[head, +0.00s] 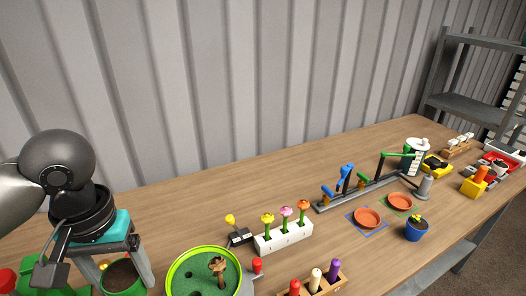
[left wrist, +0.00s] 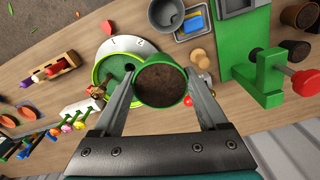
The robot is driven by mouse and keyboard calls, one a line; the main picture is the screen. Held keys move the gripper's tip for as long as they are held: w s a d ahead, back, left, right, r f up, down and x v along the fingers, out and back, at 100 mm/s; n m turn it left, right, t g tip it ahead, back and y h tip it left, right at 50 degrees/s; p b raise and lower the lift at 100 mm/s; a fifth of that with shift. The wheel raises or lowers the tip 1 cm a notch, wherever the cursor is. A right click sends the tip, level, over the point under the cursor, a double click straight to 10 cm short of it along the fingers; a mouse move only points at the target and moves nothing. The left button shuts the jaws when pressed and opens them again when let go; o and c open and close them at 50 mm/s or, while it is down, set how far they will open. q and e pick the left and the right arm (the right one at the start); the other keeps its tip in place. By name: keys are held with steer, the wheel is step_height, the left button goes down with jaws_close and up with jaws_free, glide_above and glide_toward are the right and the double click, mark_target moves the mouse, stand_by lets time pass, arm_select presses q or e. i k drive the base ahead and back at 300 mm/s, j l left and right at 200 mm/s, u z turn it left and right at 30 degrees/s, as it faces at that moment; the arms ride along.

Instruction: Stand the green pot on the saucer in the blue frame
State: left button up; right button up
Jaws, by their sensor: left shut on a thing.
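My left gripper (head: 118,268) is at the left of the head view, pointing down, with its fingers on either side of the green pot (head: 122,278). The left wrist view shows the same pot (left wrist: 162,101), full of dark soil, between the two fingertips (left wrist: 160,92). An orange saucer (head: 367,217) lies empty inside the blue frame (head: 353,226) on the table, well to the right of my gripper. My right gripper is out of view.
A second orange saucer (head: 401,201) lies in a green frame behind it. A blue pot (head: 416,230) with a plant stands close to the right. A white flower rack (head: 283,236), a round green board (head: 203,274) and a peg block (head: 312,282) stand between my gripper and the saucers.

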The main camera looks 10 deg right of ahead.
mark_target(367, 219)
steer(key=i+l+z, duration=0.1)
steer(key=l+z, duration=0.2)
steer(key=i+l+z, duration=0.1)
steer(key=l+z, duration=0.15)
steer(key=l, duration=0.15)
steer(key=i+l+z, duration=0.15)
steer(key=l+z, duration=0.15)
steer(key=i+l+z, duration=0.3)
steer(key=i+l, duration=0.25)
steer(key=l, duration=0.2)
